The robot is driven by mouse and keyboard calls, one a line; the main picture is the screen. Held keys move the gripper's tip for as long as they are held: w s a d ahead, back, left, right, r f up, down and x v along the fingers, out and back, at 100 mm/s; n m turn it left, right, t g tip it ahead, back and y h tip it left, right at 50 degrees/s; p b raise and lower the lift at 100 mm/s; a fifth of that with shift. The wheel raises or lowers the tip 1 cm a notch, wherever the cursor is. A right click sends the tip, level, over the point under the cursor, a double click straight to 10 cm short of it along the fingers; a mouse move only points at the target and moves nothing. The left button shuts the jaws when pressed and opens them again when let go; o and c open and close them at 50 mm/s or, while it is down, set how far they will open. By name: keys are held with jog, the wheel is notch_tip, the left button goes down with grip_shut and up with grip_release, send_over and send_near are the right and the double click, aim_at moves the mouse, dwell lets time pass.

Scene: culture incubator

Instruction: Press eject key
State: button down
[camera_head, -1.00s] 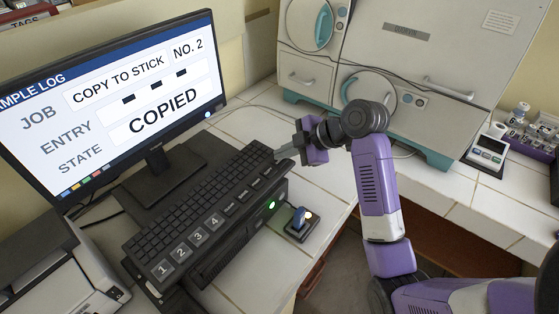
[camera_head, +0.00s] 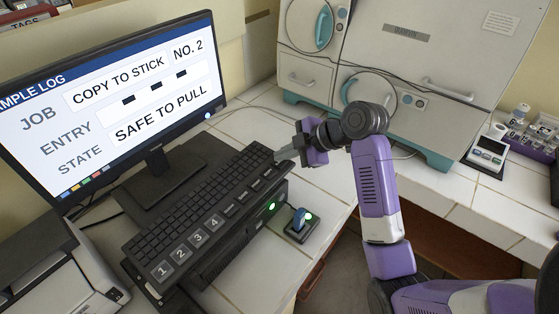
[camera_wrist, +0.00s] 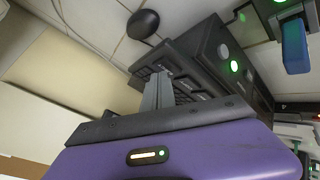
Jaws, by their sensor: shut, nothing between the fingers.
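The black keyboard (camera_head: 185,205) lies in front of the monitor, with large number keys at its near end and labelled keys along its right edge. I cannot read which is the eject key. My gripper (camera_head: 278,161) is shut and empty, its fingertips at the far end of that key row. In the wrist view the fingers (camera_wrist: 158,92) reach onto the keys; I cannot tell if one is pressed down. The monitor (camera_head: 130,110) reads "COPY TO STICK", "NO. 2" and "SAFE TO PULL". A blue stick (camera_head: 299,218) stands in a small black dock with a green light.
A black box (camera_head: 235,240) with a green light sits beside the keyboard. A dark mouse (camera_wrist: 143,23) lies past the fingers. The incubator (camera_head: 400,60) stands behind my arm. A printer (camera_head: 50,265) is at the near left. Bare tiles (camera_head: 320,185) lie right of the keyboard.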

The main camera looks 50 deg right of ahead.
aim_at(283, 163)
jog(key=shift+r, duration=0.55)
jog(key=shift+r+p, duration=0.15)
jog(key=shift+p, duration=0.25)
jog(key=shift+r+p, duration=1.85)
jog(key=shift+r, duration=0.55)
